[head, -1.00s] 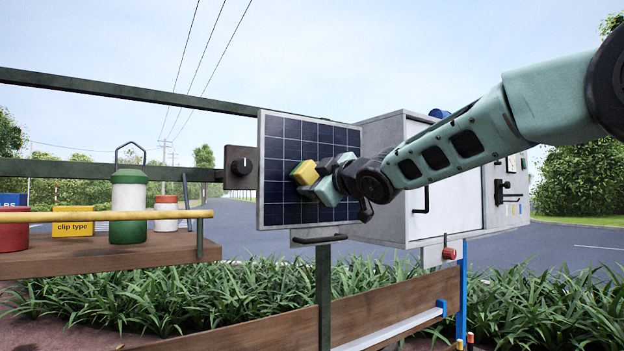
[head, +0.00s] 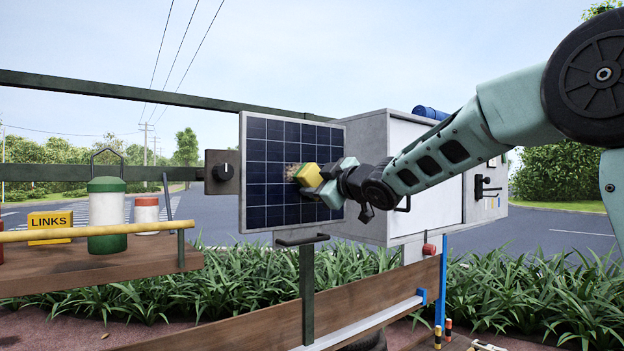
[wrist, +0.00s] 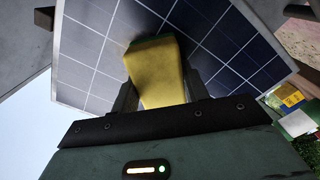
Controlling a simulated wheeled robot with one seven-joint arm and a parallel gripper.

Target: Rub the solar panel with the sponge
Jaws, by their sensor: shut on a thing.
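The solar panel (head: 265,190), dark blue with a pale grid and grey frame, stands upright in the middle of the head view. It also fills the upper part of the wrist view (wrist: 95,60). A brownish smudge (head: 291,172) shows on its face, just left of the sponge. The sponge (head: 307,175) is yellow with a green layer on the panel side. My gripper (head: 322,182) is shut on the sponge and holds it at the panel's right half. In the wrist view the sponge (wrist: 156,72) sits between both fingers, its green edge at or very near the panel.
A grey cabinet (head: 380,180) stands right behind the panel. A wooden shelf (head: 90,270) holds a green-white canister (head: 106,215), a jar and a yellow box behind a yellow rail.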

